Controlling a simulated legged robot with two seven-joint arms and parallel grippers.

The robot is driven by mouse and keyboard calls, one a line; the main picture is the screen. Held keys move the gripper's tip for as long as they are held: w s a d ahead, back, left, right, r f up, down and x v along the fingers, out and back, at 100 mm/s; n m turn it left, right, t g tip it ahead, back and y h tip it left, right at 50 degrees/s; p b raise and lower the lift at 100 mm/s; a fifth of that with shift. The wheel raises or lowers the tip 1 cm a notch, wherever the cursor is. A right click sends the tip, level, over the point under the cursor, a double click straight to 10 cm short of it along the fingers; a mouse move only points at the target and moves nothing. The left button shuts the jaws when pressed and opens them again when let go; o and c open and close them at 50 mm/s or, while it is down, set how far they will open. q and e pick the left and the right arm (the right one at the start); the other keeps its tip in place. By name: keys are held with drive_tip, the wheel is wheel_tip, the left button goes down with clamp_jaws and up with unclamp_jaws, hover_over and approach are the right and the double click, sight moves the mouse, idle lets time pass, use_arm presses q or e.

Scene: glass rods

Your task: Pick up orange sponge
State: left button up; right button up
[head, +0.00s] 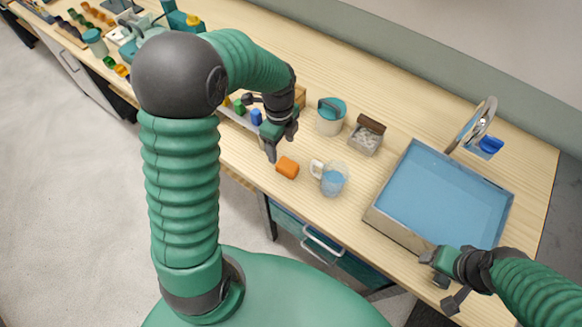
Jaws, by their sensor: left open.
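The orange sponge (287,167) is a small block lying on the wooden table near its front edge. My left gripper (265,128) hangs above and behind the sponge, a little to its left, with its jaws open and empty. One finger points down close to the sponge; I see no contact. My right gripper (447,285) is at the lower right, by the front corner of the blue tray, and its fingers look spread with nothing between them.
A clear jug with blue liquid (333,181) stands just right of the sponge. Behind are a teal-lidded container (330,114) and a small grey box (367,136). The blue tray (392,219) fills the right side. Coloured blocks (256,117) sit in a rack behind the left gripper.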

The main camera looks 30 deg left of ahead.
sight(284, 162)
use_arm(q)
drive_tip(key=f, duration=0.9)
drive_tip(key=shift+w+d+f, duration=0.15)
drive_tip(key=shift+d+f, duration=0.25)
drive_tip(key=shift+w+a+f, duration=0.15)
drive_tip(key=shift+f, duration=0.1)
drive_tip(key=shift+a, duration=0.1)
drive_tip(key=c, duration=0.5)
drive_tip(key=shift+r, duration=0.1)
drive_tip(key=c, duration=0.9)
drive_tip(key=shift+r, duration=0.6)
wheel_tip(284, 162, up, 2)
drive_tip(key=shift+r, duration=0.1)
drive_tip(key=s+d, duration=0.2)
drive_tip(key=s, duration=0.2)
drive_tip(key=s+d+r+b, duration=0.1)
drive_tip(key=s+d, duration=0.2)
drive_tip(key=s, duration=0.2)
drive_tip(key=s+d, duration=0.3)
drive_tip(key=s, duration=0.2)
drive_tip(key=shift+d+r, duration=0.2)
drive_tip(key=shift+r, duration=0.1)
